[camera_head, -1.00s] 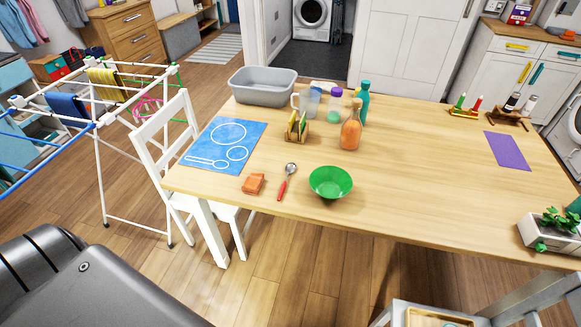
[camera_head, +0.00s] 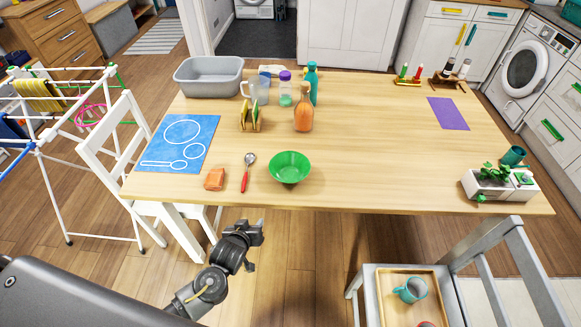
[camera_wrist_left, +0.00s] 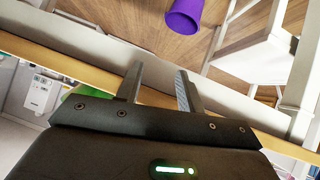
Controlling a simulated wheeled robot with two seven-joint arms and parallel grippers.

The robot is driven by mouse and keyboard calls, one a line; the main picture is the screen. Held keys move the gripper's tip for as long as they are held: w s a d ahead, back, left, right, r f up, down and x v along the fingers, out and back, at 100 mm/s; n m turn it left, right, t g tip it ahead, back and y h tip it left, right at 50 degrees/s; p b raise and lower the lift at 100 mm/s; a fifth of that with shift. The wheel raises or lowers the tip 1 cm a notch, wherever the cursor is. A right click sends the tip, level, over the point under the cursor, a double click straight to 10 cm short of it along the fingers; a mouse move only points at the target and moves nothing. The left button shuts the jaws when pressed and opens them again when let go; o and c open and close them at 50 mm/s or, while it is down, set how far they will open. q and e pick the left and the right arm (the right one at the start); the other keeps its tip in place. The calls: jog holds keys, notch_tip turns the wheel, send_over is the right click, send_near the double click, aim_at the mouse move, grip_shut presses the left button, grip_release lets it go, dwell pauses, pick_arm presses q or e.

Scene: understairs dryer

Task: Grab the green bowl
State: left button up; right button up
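The green bowl (camera_head: 290,168) stands upright and looks empty near the front edge of the wooden table (camera_head: 370,150) in the head view. A red-handled spoon (camera_head: 247,172) and an orange folded cloth or block (camera_head: 214,179) lie to its left. My left gripper (camera_head: 258,246) is in front of the table, nearer to me than the bowl and slightly left of it, touching nothing. In the left wrist view its two fingers (camera_wrist_left: 158,85) are apart with nothing between them. A green patch (camera_wrist_left: 97,90) shows beside one finger, mostly hidden; I cannot tell if it is the bowl. My right gripper is not in view.
An orange bottle (camera_head: 303,115), a toast-like rack (camera_head: 250,117) and a grey tub (camera_head: 208,77) stand behind the bowl. A blue mat (camera_head: 172,130) lies at left. A white chair (camera_head: 110,150) is at the left; another holds a tray (camera_head: 391,296).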

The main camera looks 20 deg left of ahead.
aim_at(270, 169)
pick_arm(q)
jog(key=w+d+r+n+t, duration=0.2)
jog(key=w+r+n+t, duration=0.15)
jog(key=r, duration=1.05)
jog(key=shift+m+h, duration=0.25)
jog(key=shift+h, duration=0.05)
jog(key=p+x, duration=0.1)
jog(key=x, duration=0.5)
jog(key=shift+w+a+f, duration=0.15)
jog(key=shift+w+f, duration=0.05)
jog(key=shift+f, duration=0.05)
jog(key=shift+w, duration=0.4)
jog(key=p+x, duration=0.1)
jog(key=x, duration=0.3)
jog(key=shift+w+f, duration=0.15)
grip_shut()
